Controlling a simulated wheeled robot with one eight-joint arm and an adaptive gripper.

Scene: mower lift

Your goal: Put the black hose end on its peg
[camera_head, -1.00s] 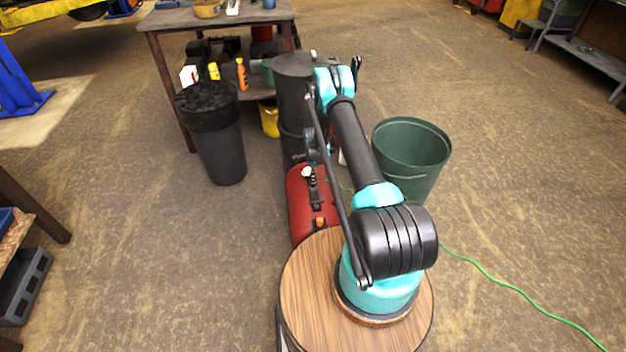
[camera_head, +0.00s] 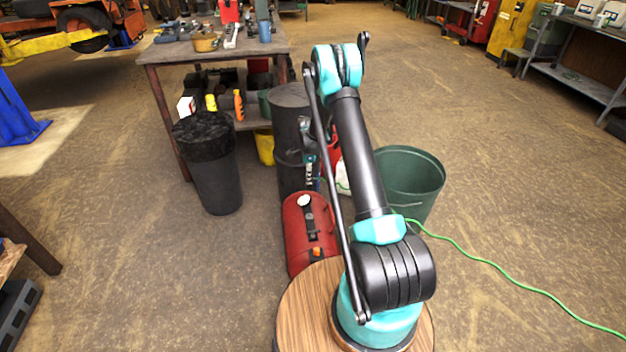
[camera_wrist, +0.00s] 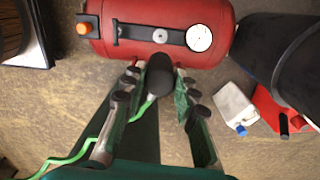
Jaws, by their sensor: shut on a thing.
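My gripper (camera_wrist: 158,85) is shut on a black rounded piece (camera_wrist: 160,74), which looks like the black hose end. A green hose (camera_wrist: 62,160) runs up to it from the lower left of the wrist view. In the head view my gripper (camera_head: 309,176) hangs above the far end of a red tank (camera_head: 310,236), and the piece in it is too small to make out. The tank, with a black handle, a white gauge and an orange knob, also shows in the wrist view (camera_wrist: 165,52), beyond the fingertips. I cannot make out the peg in either view.
A black drum (camera_head: 290,110) stands behind the tank, and a dark green bin (camera_head: 412,180) stands right of my arm. A bagged black bin (camera_head: 215,170) is at left, before a workbench (camera_head: 220,53). Green hose (camera_head: 480,258) crosses open floor at right.

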